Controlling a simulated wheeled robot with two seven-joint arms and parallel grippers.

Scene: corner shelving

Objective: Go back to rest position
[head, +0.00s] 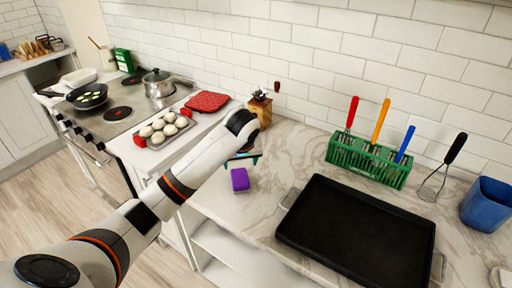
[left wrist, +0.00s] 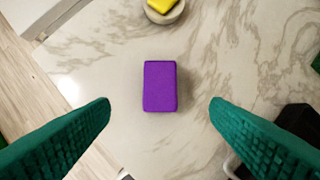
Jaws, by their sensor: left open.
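My left arm reaches in from the left in the head view, and my left gripper (head: 243,158) hangs over the marble counter, partly hidden behind my own wrist. In the left wrist view its two green ribbed fingers are wide apart, with nothing held between them. A purple block (left wrist: 160,86) lies on the counter below, in line with the gap between the fingers. The block also shows in the head view (head: 240,180), just below the gripper. My right gripper is not in view.
A black tray (head: 357,232) lies to the right. Behind it a green rack (head: 367,160) holds colored-handled utensils, beside a whisk (head: 442,168) and blue container (head: 487,204). A grinder (head: 261,108) stands near my wrist. A yellow item (left wrist: 161,5) sits in a small round dish.

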